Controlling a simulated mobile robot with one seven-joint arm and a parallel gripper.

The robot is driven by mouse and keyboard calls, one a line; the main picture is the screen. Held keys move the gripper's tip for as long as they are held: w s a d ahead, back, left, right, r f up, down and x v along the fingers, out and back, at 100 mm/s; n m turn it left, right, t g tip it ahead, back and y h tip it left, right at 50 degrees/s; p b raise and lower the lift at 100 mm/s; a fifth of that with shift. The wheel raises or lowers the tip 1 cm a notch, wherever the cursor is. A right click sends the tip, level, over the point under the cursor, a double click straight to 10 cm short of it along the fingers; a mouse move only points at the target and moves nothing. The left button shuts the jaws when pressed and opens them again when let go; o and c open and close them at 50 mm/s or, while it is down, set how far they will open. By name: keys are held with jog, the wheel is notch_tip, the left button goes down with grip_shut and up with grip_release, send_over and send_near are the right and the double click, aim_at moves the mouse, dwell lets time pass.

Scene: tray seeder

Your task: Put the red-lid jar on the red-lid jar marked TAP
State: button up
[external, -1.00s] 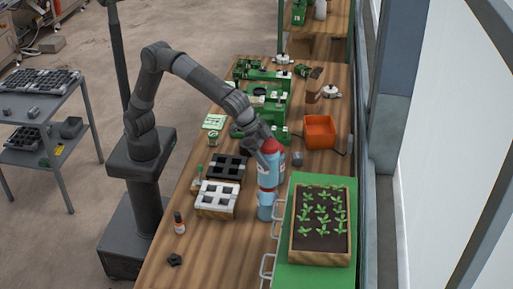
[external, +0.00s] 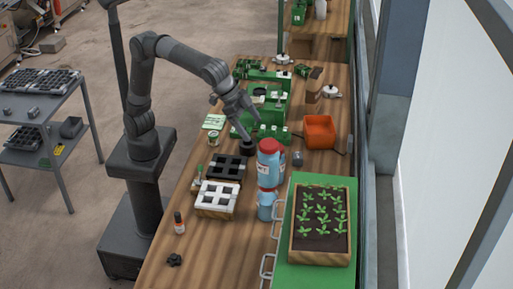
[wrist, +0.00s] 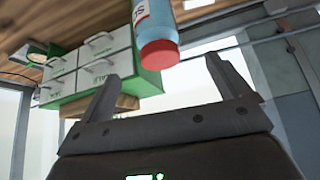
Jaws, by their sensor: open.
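Two blue jars with red lids stand one on top of the other on the bench in the external view. The upper jar (external: 270,164) looks upright and rests on the red lid of the lower jar (external: 266,207). No mark on the lower jar is readable here. My gripper (external: 250,127) is open and empty, up and to the left of the upper jar, apart from it. In the wrist view a red-lid jar (wrist: 158,25) with a partly cut-off label appears lid down, beyond the open fingers (wrist: 163,85).
A green-based seedling tray (external: 293,250) stands right of the jars. A white tray (external: 216,198) and a black tray (external: 226,167) lie to the left. An orange bin (external: 320,131) and green equipment (external: 270,100) stand behind.

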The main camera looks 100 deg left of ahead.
jog(key=s+a+f, duration=0.1)
jog(key=s+a, duration=0.5)
jog(key=a, duration=0.4)
jog(key=s+a+f, duration=0.1)
jog(key=s+a, duration=0.5)
jog(key=a, duration=0.4)
jog(key=s+a+f, duration=0.3)
jog(key=s+f, duration=0.1)
jog(key=s, duration=0.2)
jog(key=s+a+f+n, duration=0.1)
jog(key=s+a+f, duration=0.3)
jog(key=s, duration=0.3)
jog(key=s+a+f+g+y, duration=0.1)
jog(key=s+a+f, duration=0.3)
jog(key=s, duration=0.2)
jog(key=shift+s+a+n, duration=0.2)
jog(key=shift+a+n, duration=0.05)
jog(key=shift+n, duration=0.05)
